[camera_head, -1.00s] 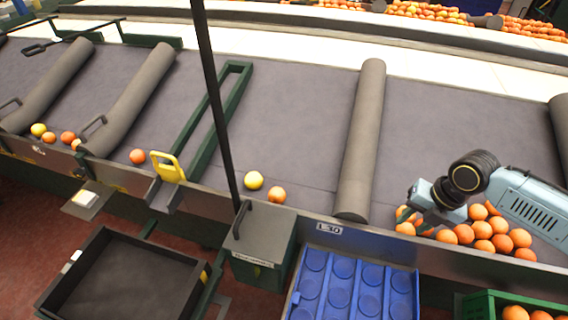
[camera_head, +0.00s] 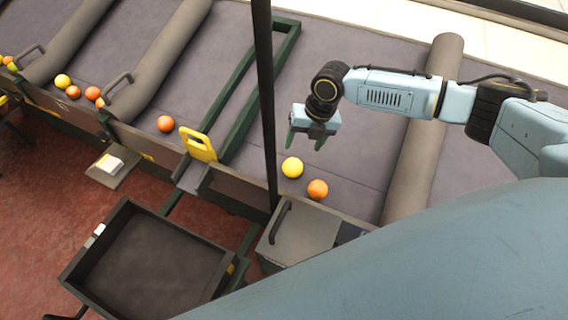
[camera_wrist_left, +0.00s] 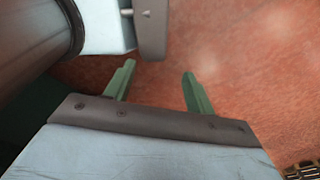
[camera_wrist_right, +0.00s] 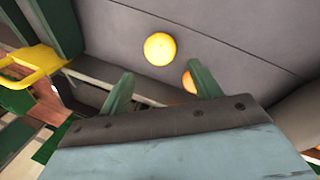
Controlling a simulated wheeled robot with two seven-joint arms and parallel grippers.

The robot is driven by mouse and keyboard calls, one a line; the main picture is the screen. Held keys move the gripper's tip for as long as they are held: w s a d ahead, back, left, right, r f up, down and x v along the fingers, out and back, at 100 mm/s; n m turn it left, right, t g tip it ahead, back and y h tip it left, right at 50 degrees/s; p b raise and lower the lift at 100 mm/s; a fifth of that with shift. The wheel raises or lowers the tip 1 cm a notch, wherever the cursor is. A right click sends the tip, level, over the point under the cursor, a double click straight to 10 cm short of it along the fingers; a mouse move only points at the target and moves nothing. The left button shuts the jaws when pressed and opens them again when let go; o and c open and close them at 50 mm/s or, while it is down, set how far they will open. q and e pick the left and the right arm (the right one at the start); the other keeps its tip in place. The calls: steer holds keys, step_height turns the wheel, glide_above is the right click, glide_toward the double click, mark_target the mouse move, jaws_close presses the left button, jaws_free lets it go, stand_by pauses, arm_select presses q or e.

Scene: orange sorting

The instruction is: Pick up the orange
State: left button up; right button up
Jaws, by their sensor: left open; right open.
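An orange fruit (camera_head: 317,189) lies on the grey sorting belt (camera_head: 350,150) near its front edge. A yellow fruit (camera_head: 292,167) lies just up-left of it, apart from it. My right gripper (camera_head: 305,142) is open and empty above the belt, close behind the yellow fruit. In the right wrist view, the yellow fruit (camera_wrist_right: 160,49) shows beyond the open fingers, and the orange fruit (camera_wrist_right: 189,82) is partly hidden behind the right finger. My left gripper (camera_wrist_left: 158,88) is open and empty over the red floor; it does not show in the head view.
A dark post (camera_head: 265,100) stands just left of the fruits. A yellow handle (camera_head: 198,145) and another orange fruit (camera_head: 166,124) are farther left. A grey roller (camera_head: 425,125) lies to the right. An empty black tray (camera_head: 150,262) stands below.

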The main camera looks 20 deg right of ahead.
mark_target(296, 161)
steer(key=x, duration=1)
steer(key=shift+s+a, duration=0.1)
steer(key=c, duration=0.8)
